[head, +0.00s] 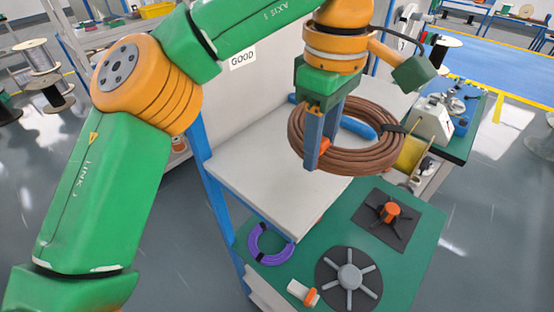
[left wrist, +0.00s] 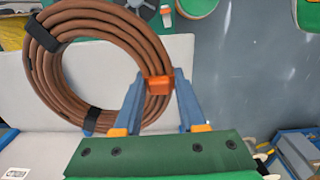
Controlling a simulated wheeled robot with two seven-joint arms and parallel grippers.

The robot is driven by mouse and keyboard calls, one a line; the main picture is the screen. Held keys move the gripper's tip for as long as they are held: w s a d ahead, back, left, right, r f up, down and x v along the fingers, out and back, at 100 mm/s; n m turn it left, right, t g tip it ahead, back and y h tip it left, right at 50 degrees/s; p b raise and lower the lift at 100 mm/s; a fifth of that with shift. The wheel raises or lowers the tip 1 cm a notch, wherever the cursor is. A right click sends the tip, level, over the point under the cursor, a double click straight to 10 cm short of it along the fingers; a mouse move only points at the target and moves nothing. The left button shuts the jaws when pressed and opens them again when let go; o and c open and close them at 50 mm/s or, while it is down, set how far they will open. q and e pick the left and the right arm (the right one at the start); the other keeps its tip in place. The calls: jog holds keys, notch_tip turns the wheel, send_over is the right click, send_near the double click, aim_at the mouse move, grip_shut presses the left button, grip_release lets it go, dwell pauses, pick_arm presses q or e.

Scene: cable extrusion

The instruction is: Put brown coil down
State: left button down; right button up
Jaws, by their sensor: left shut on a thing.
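The brown coil (head: 370,158) is a thick ring of cable with black ties. My left gripper (head: 315,152) is shut on one side of its ring, with the fingers pointing down. In the left wrist view the brown coil (left wrist: 72,22) hangs out to the left of the left gripper (left wrist: 159,88), and an orange piece shows between the fingertips. In the head view the coil is over the white shelf (head: 250,175) and its back right part; I cannot tell whether it touches. My right gripper is not in view.
A purple coil (head: 262,250) is on the green table (head: 408,262) below, beside a grey spoked reel (head: 349,278) and a dark plate with an orange knob (head: 390,211). The shelf's front left is clear.

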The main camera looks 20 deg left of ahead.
aim_at(271, 185)
pick_arm(q)
jog(key=a+f, duration=0.2)
jog(key=a, duration=0.1)
jog(key=w+a+f, duration=0.1)
jog(key=a+f, duration=0.2)
jog(key=w+a+f, duration=0.1)
jog(key=a+f, duration=0.1)
jog(key=a, duration=0.1)
jog(key=shift+f, duration=0.35)
jog(key=f, duration=0.2)
jog(key=shift+s+d+f, duration=0.2)
jog(key=shift+d+f, duration=0.1)
jog(key=shift+s+d, duration=0.2)
jog(key=shift+s, duration=0.15)
jog(key=shift+w+a+f, duration=0.1)
jog(key=shift+f, duration=0.15)
jog(key=shift+c, duration=2.4)
grip_release()
jog(key=shift+w, duration=0.15)
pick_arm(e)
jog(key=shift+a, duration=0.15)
pick_arm(q)
jog(key=shift+r, duration=0.2)
